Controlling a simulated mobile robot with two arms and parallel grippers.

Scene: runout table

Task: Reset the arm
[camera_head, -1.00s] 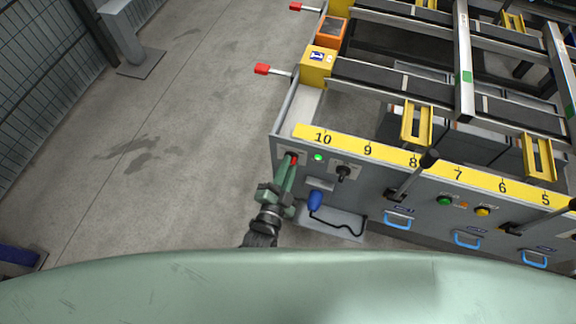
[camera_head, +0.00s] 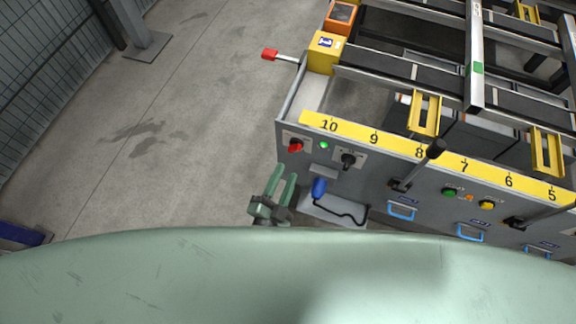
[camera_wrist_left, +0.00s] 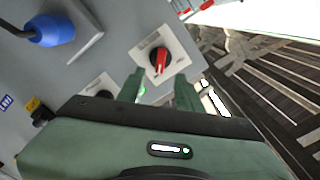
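My left gripper (camera_head: 281,187) shows in the head view at the near left corner of the runout table (camera_head: 300,108). Its two green fingers are apart with nothing between them. It is below and clear of the red rotary switch (camera_head: 295,146) on the table's front panel. In the left wrist view the red switch (camera_wrist_left: 159,60) on its white plate lies beyond the fingertips (camera_wrist_left: 160,88), with a gap. My right gripper is in neither view.
The front panel carries a lit green lamp (camera_head: 324,145), a black rotary switch (camera_head: 347,160), a blue plug (camera_head: 318,187) with a black cable, a black-knobbed lever (camera_head: 434,150) and blue handles (camera_head: 402,210). Bare concrete floor (camera_head: 180,130) lies left of the table.

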